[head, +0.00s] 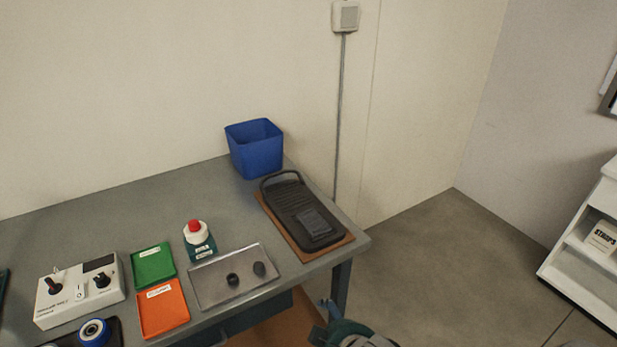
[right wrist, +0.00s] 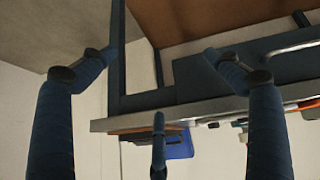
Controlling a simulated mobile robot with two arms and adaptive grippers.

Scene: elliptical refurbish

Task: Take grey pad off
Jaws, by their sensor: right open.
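A dark grey pad (head: 314,221), small and rectangular, lies on the lower part of a black ribbed pedal (head: 287,195) with a looped end. The pedal rests on a brown board (head: 336,243) at the table's right end. My right gripper (head: 329,312) shows in part at the bottom of the head view, off the table's front edge and apart from the pad. In the right wrist view my right gripper (right wrist: 157,58) is open with nothing between its fingers, and the table's underside is above it. The pad cannot be made out there. My left gripper is not in view.
A blue bin (head: 256,149) stands behind the pedal. A red-capped bottle (head: 198,240), a metal plate with two dark knobs (head: 212,288), a green tray (head: 153,266), an orange tray (head: 163,308) and a white control box (head: 79,292) stand to the left. A table leg (head: 341,287) is near my gripper.

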